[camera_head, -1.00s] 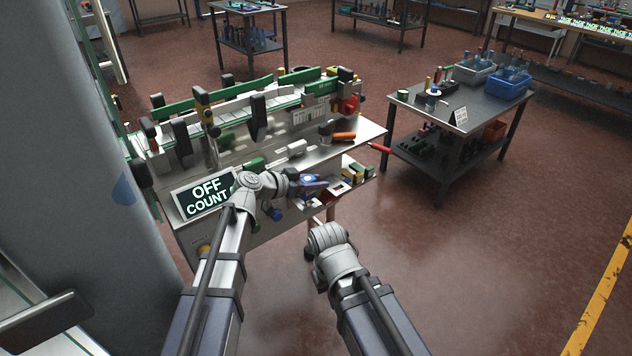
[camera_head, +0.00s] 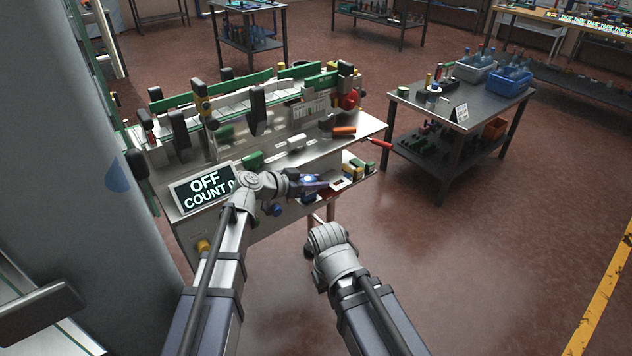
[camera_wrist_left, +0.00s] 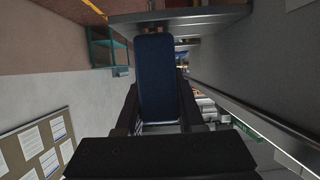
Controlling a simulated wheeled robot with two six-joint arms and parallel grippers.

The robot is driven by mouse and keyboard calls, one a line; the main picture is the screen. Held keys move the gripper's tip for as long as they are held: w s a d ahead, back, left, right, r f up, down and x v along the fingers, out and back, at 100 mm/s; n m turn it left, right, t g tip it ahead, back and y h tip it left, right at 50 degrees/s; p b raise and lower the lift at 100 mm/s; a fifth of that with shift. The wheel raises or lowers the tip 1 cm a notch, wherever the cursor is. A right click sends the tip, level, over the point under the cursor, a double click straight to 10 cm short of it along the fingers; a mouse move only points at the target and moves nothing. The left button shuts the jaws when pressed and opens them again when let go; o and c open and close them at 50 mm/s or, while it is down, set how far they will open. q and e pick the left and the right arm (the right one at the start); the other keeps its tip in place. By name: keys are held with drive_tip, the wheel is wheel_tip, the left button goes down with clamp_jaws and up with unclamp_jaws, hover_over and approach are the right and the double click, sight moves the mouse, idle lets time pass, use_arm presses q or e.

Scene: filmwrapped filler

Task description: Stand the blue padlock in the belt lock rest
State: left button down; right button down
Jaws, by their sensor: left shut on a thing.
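My left gripper (camera_head: 312,183) is over the front edge of the conveyor bench (camera_head: 345,137). In the left wrist view it is shut on a dark blue block-shaped thing (camera_wrist_left: 157,75), which looks like the blue padlock. The padlock sticks out past the fingers, and its shackle cannot be made out. In the head view a bit of blue shows at the fingertips. I cannot pick out the belt lock rest for certain among the bench fittings. My right arm is bent in front of the bench, and its fingers are hidden.
A sign reading OFF COUNT (camera_head: 205,190) stands at the bench's front left. Coloured blocks (camera_head: 357,168) lie on a low shelf near the left gripper. An orange-handled tool (camera_head: 344,130) lies on the bench top. A side table (camera_head: 408,98) with a blue bin (camera_head: 512,80) stands right; floor between is clear.

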use_arm(q)
drive_tip(key=shift+f, duration=0.25)
idle(0.5)
drive_tip(key=shift+c, duration=2.2)
unclamp_jaws()
wheel_tip(320, 180, up, 10)
drive_tip(key=p, duration=0.9)
drive_tip(key=shift+p, duration=0.3)
drive_tip(key=shift+f, duration=0.1)
